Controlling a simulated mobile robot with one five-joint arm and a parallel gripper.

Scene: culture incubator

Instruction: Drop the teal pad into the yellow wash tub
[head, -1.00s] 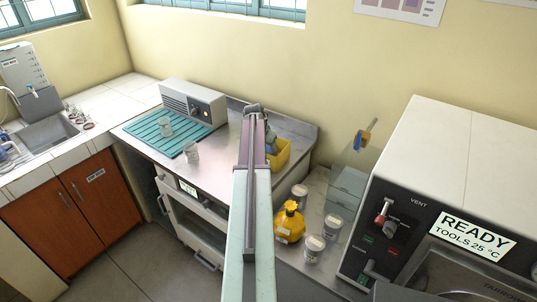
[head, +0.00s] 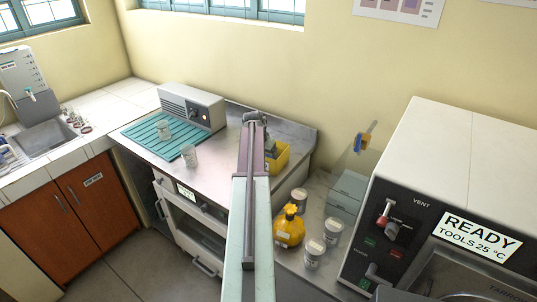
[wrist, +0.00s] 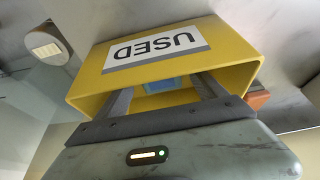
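The yellow tub (head: 280,158) stands on the steel bench top, partly hidden behind my arm in the head view. In the wrist view the tub (wrist: 85,87) fills the middle, with a white label reading USED. My gripper (wrist: 163,88) is at the tub's opening, its two grey fingers spread apart. A blue-teal piece (wrist: 163,84), which looks like the teal pad, shows inside the tub beyond and between the fingers. A gap seems to show on each side of it. In the head view my gripper's fingers are hidden by the arm.
A grey instrument (head: 192,107), a teal ribbed mat (head: 150,133) and glass beakers stand left of my arm. A yellow bottle (head: 289,228) and several white-lidded jars stand at right, beside the large sterilizer (head: 440,190) marked READY.

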